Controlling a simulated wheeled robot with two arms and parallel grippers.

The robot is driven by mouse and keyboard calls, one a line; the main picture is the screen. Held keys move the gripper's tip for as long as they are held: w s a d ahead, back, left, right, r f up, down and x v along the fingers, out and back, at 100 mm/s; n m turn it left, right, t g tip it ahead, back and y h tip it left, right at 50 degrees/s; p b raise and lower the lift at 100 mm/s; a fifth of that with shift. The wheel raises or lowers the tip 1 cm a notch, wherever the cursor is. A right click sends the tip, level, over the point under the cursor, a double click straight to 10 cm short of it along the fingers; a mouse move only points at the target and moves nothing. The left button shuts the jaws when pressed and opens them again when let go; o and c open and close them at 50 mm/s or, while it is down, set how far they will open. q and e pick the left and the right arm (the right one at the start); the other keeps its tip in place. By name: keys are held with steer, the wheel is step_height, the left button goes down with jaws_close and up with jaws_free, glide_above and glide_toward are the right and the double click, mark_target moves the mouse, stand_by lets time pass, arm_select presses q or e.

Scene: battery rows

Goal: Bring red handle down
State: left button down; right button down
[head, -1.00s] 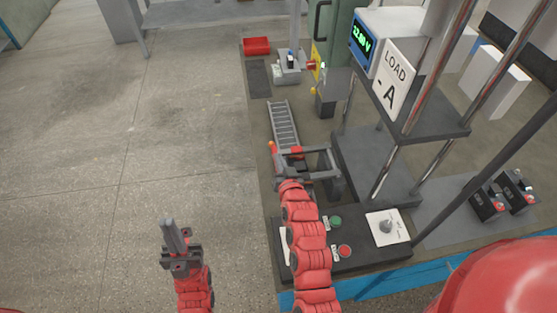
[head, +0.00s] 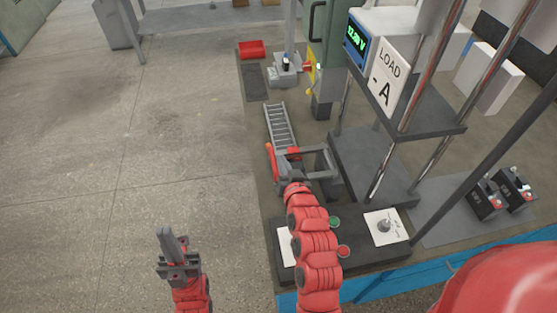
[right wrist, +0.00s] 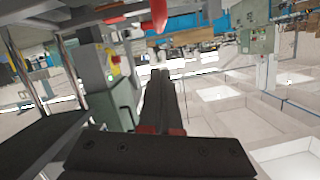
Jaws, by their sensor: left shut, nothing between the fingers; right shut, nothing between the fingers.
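The red handle (head: 271,158) stands at the left edge of the bench, beside the lower end of a grey roller ramp. A red rounded handle end (right wrist: 158,14) also shows at the top of the right wrist view. My right gripper (head: 287,157) is just right of the handle in the head view, partly hidden by its own wrist. In the right wrist view its dark fingers (right wrist: 157,88) are shut with nothing between them. I cannot tell whether it touches the handle. My left gripper (head: 168,240) is shut and empty over the bare floor, far left of the bench.
The roller ramp (head: 280,127) runs back from the handle. A grey frame (head: 320,157) stands right of my right gripper. A panel with a green button (head: 334,222) and a red button (head: 343,251) lies nearer. The stand with the LOAD sign (head: 388,84) rises right. Floor left is clear.

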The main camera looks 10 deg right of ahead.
steer(key=shift+v, duration=2.45)
steer(key=shift+r, duration=0.1)
